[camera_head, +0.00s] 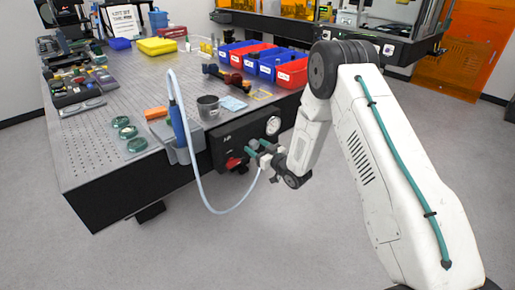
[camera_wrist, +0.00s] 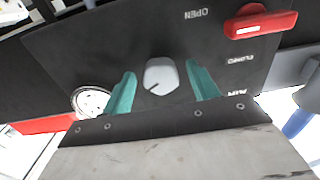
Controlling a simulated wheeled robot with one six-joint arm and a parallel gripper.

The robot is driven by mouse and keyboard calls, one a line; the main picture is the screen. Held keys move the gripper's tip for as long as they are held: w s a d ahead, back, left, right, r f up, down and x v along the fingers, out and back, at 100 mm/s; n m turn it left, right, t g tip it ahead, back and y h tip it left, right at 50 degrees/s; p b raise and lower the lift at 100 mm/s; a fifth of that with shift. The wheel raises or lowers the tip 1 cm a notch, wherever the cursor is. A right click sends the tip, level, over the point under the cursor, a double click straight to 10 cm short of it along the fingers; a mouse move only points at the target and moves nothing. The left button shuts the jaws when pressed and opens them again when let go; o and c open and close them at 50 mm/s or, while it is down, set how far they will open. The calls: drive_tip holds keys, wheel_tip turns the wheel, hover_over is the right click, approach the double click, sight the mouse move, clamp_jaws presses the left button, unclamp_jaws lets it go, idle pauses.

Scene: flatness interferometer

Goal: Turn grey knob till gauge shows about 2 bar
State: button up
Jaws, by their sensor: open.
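The grey knob (camera_wrist: 161,76) with a dark pointer line shows in the wrist view on a black panel (camera_wrist: 110,45). My gripper (camera_wrist: 163,88) is open, with one teal finger on each side of the knob and a visible gap to both. In the head view my gripper (camera_head: 257,150) is in front of the panel (camera_head: 228,140) at the table's front edge, and the knob cannot be made out there. The round white gauge (camera_head: 272,126) is on the panel's right; it also shows in the wrist view (camera_wrist: 91,101). Its reading is too small to tell.
A red lever (camera_wrist: 260,24) is on the same panel, by the word OPEN; it also shows in the head view (camera_head: 234,162). A pale hose (camera_head: 190,165) loops below the panel. A dark cup (camera_head: 208,107) stands on the table above.

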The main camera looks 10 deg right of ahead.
drive_tip(key=shift+c, duration=0.2)
drive_tip(key=c, duration=0.9)
drive_tip(key=shift+m, duration=0.5)
drive_tip(key=shift+c, duration=0.2)
drive_tip(key=o, duration=1)
drive_tip(key=v, duration=0.8)
